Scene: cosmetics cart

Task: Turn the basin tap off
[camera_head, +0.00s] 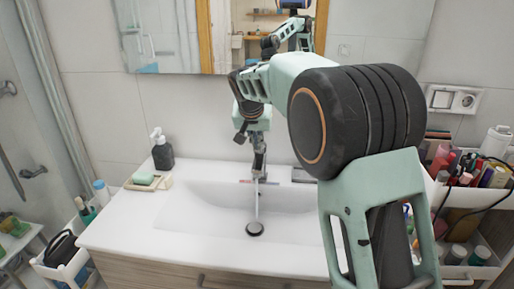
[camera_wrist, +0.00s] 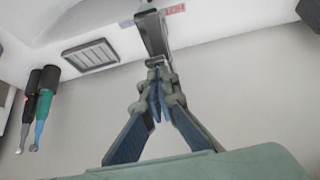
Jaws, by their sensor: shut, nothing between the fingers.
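The basin tap (camera_wrist: 152,34) is a grey metal piece at the top middle of the wrist view, beside a red "HOT" label. In the head view it is mostly hidden behind my gripper (camera_head: 259,168). A thin pale stream of water (camera_head: 257,204) appears to run down towards the dark drain (camera_head: 255,229) of the white basin (camera_head: 195,212). My gripper's fingers (camera_wrist: 156,68) are shut and empty, with their tips at the near end of the tap. I cannot tell whether they touch it.
A dark soap bottle (camera_head: 162,155) and a green soap on a wooden dish (camera_head: 150,181) stand at the basin's left. A cart with several cosmetics (camera_head: 468,185) stands at the right. A grey slatted piece (camera_wrist: 90,54) lies left of the tap in the wrist view.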

